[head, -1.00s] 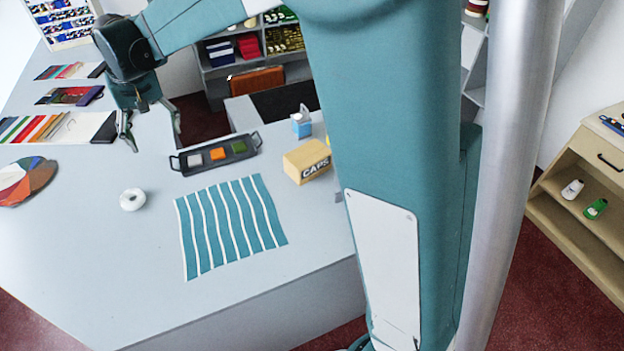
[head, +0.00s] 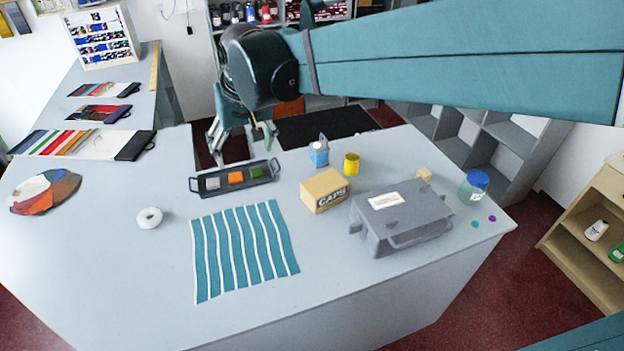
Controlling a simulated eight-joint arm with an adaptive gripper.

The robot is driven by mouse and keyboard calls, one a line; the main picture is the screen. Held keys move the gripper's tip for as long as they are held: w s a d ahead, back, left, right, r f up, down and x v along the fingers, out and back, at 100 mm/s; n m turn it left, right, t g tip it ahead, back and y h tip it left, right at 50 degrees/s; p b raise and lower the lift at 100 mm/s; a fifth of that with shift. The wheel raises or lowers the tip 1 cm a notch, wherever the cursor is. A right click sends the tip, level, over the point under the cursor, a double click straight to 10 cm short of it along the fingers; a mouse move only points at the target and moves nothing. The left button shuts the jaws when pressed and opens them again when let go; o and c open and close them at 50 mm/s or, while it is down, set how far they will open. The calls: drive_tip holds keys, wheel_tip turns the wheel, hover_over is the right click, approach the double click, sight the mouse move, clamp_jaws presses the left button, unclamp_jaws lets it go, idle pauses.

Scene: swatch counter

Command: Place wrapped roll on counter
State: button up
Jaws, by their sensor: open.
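A small white ring-shaped roll (head: 149,218) lies on the grey counter (head: 120,270), left of the striped cloth; I cannot make out a wrapping on it. No other roll is plain to see. My gripper (head: 241,145) hangs near the counter's far edge, behind the dark tray, up and right of the white roll in the picture. Its fingers are spread apart and I see nothing held between them. It is well apart from the white roll.
A dark tray (head: 264,182) holds coloured squares. A striped teal cloth (head: 245,250), a CAPS box (head: 325,190), a yellow tin (head: 351,164), a grey lidded case (head: 403,222) and a blue-lidded jar (head: 472,187) stand rightward. The front left counter is clear.

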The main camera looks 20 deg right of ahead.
drive_tip(key=s+d+f+t, duration=0.1)
drive_tip(key=s+d+f, duration=0.2)
drive_tip(key=s+d, duration=0.4)
drive_tip(key=s+d+f+t+h, duration=0.1)
drive_tip(key=s+d, duration=0.6)
drive_tip(key=s, duration=0.7)
wheel_tip(320, 180, down, 2)
drive_tip(key=shift+s+d+f+m+t, duration=0.1)
drive_tip(key=shift+s+d+m+t, duration=0.3)
drive_tip(key=shift+t, duration=0.2)
